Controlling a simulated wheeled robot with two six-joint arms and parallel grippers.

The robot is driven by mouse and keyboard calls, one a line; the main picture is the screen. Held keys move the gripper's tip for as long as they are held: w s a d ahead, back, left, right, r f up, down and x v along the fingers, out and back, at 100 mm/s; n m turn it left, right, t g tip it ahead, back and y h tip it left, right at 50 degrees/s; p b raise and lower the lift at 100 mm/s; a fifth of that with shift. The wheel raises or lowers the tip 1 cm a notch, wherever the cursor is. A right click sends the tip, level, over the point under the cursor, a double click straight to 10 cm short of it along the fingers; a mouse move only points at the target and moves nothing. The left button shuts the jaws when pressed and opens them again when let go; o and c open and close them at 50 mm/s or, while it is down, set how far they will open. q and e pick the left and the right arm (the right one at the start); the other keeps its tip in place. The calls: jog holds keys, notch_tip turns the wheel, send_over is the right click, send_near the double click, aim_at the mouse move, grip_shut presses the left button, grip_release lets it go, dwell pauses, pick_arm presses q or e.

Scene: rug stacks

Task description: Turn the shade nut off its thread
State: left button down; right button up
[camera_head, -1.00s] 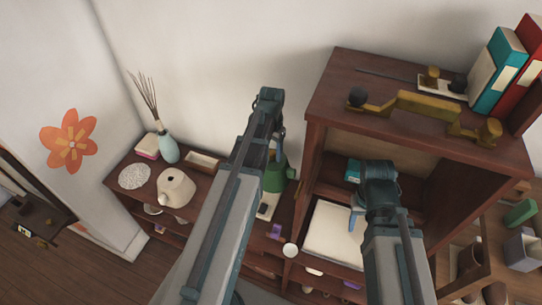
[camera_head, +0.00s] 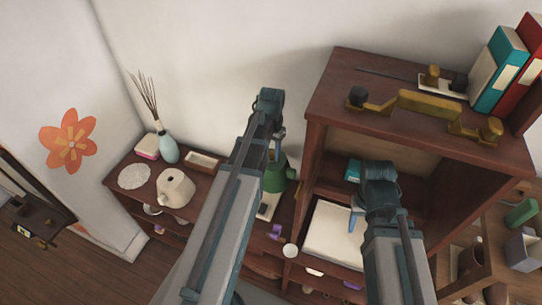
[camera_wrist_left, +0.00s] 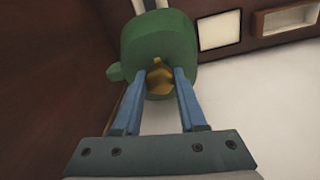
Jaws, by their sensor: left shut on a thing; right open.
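A green lamp shade (camera_head: 275,178) stands on the low shelf beside the tall cabinet, partly hidden by my left arm. It also shows large in the left wrist view (camera_wrist_left: 160,40). A brass-coloured shade nut (camera_wrist_left: 158,82) sits at the middle of the shade's end facing the wrist camera. My left gripper (camera_wrist_left: 160,72) has its blue fingers on either side of the nut and is shut on it. The thread is hidden. My right gripper (camera_head: 356,217) is open and empty in front of the cabinet's lower opening, well to the right of the shade.
The low shelf holds a cream pot (camera_head: 176,188), a blue vase with reeds (camera_head: 168,149), a doily (camera_head: 134,176) and a small tray (camera_head: 203,161). The tall cabinet (camera_head: 318,105) rises close to the right of the shade. A brass bracket-like piece (camera_head: 430,103) and binders (camera_head: 500,72) stand on its top.

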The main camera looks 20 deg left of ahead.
aim_at(271, 152)
pick_arm(q)
jog(key=shift+r+p, duration=0.75)
dwell(0.5)
jog(key=shift+r+p, duration=1.95)
